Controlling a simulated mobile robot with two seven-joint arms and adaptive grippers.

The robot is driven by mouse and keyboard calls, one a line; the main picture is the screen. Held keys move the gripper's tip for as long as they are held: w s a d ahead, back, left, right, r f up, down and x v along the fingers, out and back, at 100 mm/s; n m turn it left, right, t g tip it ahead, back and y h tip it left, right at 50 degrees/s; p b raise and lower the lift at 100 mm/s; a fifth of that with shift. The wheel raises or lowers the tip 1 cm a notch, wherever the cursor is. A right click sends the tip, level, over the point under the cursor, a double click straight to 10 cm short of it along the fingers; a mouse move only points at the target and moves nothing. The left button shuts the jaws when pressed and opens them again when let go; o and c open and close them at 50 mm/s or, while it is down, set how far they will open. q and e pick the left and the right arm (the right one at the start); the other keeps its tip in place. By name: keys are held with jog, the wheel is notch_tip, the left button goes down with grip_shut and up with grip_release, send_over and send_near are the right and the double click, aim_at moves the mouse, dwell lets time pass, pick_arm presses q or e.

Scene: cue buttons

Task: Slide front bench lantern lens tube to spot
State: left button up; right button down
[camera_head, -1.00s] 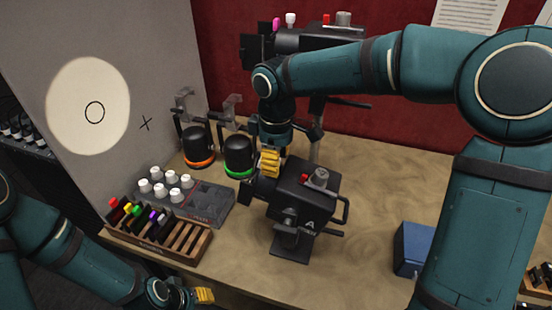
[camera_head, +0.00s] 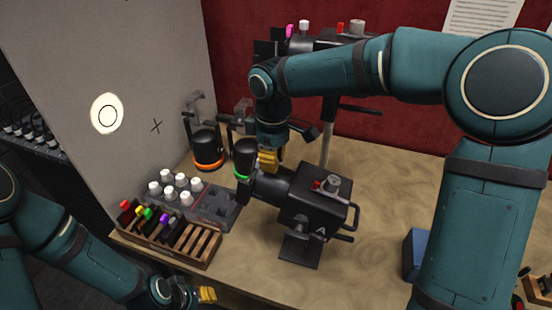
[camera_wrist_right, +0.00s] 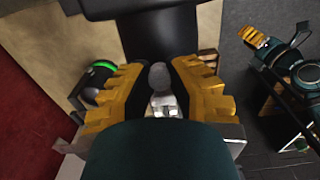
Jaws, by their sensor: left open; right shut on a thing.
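The front bench lantern (camera_head: 312,205), a black box marked A, stands on the bench. Its black lens tube (camera_head: 272,186) sticks out to the left; it also shows in the right wrist view (camera_wrist_right: 160,38). My right gripper (camera_head: 268,160) is over the tube, shut on a grey knob (camera_wrist_right: 159,78) at the tube. A small bright spot of light (camera_head: 97,110) lies on the grey wall around a thin black ring (camera_head: 107,116). My left gripper (camera_head: 207,294) is open and empty at the lower left, below the bench's front edge; it also shows in the right wrist view (camera_wrist_right: 254,36).
Black lamps with an orange band (camera_head: 207,147) and a green band (camera_head: 245,152) stand left of the tube. A panel of white buttons (camera_head: 218,204) and a wooden rack (camera_head: 205,243) with coloured pieces lie nearer. A second lantern stands behind. A blue box (camera_head: 414,255) sits right.

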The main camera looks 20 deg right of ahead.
jog(key=shift+w+a+r, duration=0.1)
jog(key=shift+a, duration=0.05)
jog(key=c, duration=0.9)
grip_release()
jog(key=shift+o, duration=0.3)
jog(key=shift+a, duration=0.1)
notch_tip(320, 180, up, 12)
